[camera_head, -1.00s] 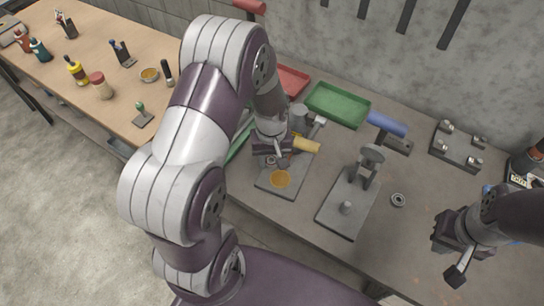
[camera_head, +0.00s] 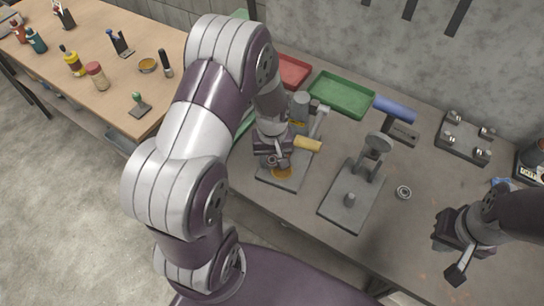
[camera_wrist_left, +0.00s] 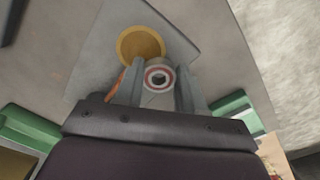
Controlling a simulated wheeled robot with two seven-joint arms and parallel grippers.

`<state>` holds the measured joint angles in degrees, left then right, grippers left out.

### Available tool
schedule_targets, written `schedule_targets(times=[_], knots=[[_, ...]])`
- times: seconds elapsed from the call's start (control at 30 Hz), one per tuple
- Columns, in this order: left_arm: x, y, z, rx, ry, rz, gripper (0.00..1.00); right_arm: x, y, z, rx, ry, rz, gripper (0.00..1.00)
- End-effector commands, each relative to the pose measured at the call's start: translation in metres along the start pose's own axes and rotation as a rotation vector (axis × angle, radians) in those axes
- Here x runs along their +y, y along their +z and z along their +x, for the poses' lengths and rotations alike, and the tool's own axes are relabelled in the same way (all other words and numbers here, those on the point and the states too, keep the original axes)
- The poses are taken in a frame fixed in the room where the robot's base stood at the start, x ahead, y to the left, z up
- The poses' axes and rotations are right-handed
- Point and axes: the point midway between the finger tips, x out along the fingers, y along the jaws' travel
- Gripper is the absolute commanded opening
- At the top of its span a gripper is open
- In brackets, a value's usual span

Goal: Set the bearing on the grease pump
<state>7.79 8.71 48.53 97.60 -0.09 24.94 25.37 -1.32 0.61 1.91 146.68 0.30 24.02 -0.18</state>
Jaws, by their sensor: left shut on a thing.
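The grease pump has a grey base plate (camera_head: 297,178) with an orange round pad (camera_head: 283,174) on it. A grey cylinder (camera_head: 299,104) and a yellow handle (camera_head: 308,144) stand behind the pad. My left gripper (camera_head: 274,160) is shut on a small bearing (camera_wrist_left: 158,78), a ring with red and pale bands, and holds it close to the pad. In the left wrist view the orange pad (camera_wrist_left: 140,46) lies just beyond the bearing; contact cannot be told. My right gripper (camera_head: 450,258) is open and empty at the right, over the bench.
A press on a grey plate (camera_head: 338,208) stands right of the pump, and a loose bearing (camera_head: 404,192) lies beside it. Green tray (camera_head: 341,94), red tray (camera_head: 292,71) and a four-post block (camera_head: 464,140) are at the back.

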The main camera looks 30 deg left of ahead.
Motion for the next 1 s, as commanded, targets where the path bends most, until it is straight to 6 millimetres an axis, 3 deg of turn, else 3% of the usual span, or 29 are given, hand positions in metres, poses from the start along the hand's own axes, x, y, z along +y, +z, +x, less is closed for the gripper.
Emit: schedule_targets(times=[1.0], knots=[[0.001,0.0026,0.0005,-0.003,-0.001,0.002,0.07,0.0,-0.0007,-0.0065,0.0,0.0,0.0,0.0]])
